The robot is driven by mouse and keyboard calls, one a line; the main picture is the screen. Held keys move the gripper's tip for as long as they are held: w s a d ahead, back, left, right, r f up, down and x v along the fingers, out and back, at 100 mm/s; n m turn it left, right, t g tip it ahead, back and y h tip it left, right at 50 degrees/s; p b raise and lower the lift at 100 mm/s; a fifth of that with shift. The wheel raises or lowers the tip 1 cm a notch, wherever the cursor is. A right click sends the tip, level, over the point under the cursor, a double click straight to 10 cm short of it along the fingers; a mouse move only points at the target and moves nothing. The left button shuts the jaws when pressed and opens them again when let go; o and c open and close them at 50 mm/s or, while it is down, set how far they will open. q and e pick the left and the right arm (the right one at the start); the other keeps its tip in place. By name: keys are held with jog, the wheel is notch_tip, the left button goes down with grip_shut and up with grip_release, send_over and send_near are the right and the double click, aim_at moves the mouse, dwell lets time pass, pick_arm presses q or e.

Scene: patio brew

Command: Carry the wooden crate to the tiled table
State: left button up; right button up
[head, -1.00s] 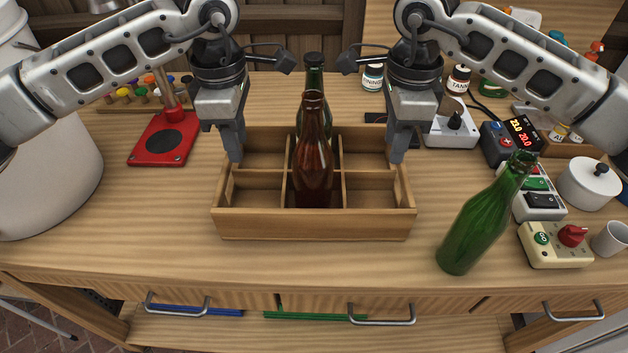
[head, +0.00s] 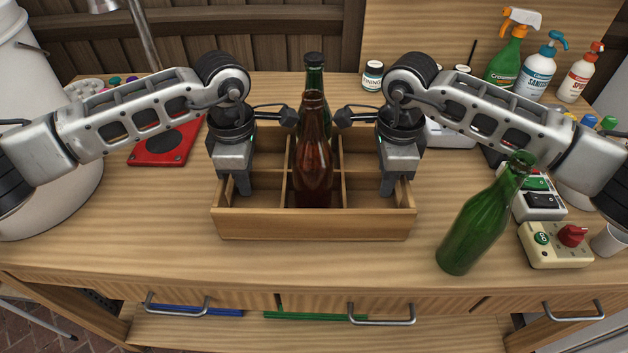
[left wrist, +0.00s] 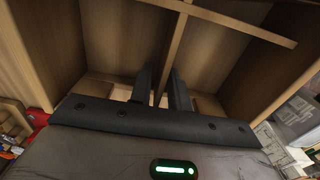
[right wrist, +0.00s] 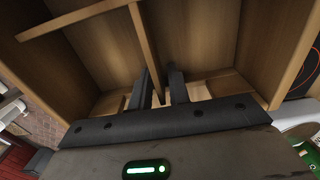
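The wooden crate (head: 312,225) stands on the workbench, split into compartments by thin dividers. A brown bottle (head: 313,165) stands upright in its front middle compartment. A green bottle (head: 314,75) stands behind it, mostly hidden. My left gripper (head: 236,187) reaches down into the left part of the crate; in the left wrist view its fingers (left wrist: 163,92) stand apart on either side of a divider. My right gripper (head: 391,187) is in the right part; its fingers (right wrist: 160,90) also stand apart around a divider. Contact with the wood is unclear. The tiled table is not in view.
A loose green bottle (head: 485,220) stands right of the crate, near control boxes (head: 555,245). A red stand base (head: 160,147) and a white bucket (head: 45,190) are at left. Spray bottles (head: 507,62) stand at the back right. Bench in front of the crate is clear.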

pick_arm(q)
grip_shut()
pick_arm(e)
grip_shut()
jog(key=shift+r, duration=0.1)
dwell(0.8)
